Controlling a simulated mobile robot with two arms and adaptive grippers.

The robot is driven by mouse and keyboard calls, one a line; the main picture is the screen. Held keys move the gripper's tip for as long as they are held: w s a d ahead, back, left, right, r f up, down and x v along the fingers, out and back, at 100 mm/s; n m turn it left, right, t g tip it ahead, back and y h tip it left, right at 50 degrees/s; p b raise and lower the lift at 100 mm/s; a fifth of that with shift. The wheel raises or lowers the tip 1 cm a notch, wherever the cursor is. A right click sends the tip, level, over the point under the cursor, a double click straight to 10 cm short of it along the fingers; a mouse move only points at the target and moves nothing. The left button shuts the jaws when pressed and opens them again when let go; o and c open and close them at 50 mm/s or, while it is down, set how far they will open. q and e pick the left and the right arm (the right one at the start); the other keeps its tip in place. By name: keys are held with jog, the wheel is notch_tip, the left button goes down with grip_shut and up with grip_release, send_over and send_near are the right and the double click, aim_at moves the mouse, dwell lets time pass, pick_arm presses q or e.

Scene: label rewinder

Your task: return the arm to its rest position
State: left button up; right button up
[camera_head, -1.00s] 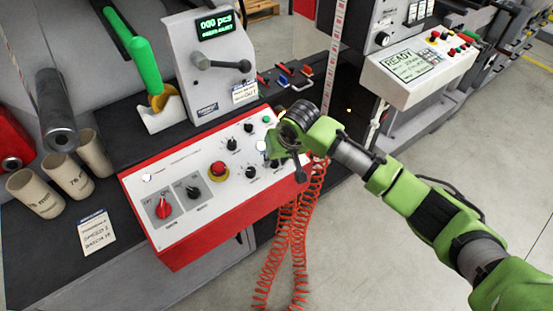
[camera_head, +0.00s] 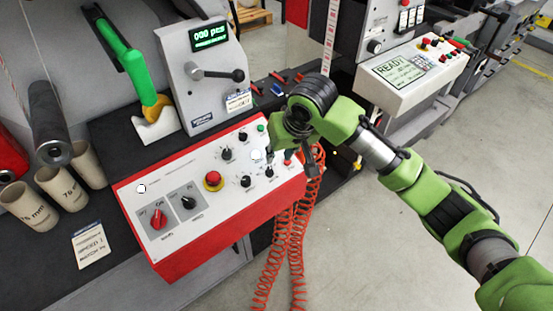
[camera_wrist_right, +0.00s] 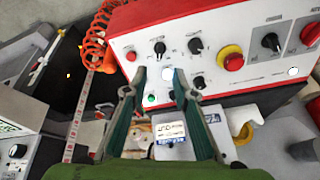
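My right arm comes in from the right in the head view. Its gripper (camera_head: 290,150) hangs over the right end of the red and white control panel (camera_head: 222,245) and hides part of it. In the right wrist view the two fingers of this gripper (camera_wrist_right: 152,78) stand apart with nothing held between them. The panel's knobs show beyond the fingertips in that view, and a gap to the panel face is hard to judge. My left gripper is not in view.
A grey counter box (camera_head: 200,80) with a crank stands behind the panel. Cardboard cores (camera_head: 28,206) stand at the left. A white READY console (camera_head: 415,78) is at the right. Coiled red hoses (camera_head: 283,250) hang beside the panel. Open floor (camera_head: 390,260) lies at the lower right.

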jog(key=shift+s+d+r, duration=0.1)
jog(key=shift+r, duration=0.15)
dwell(0.3)
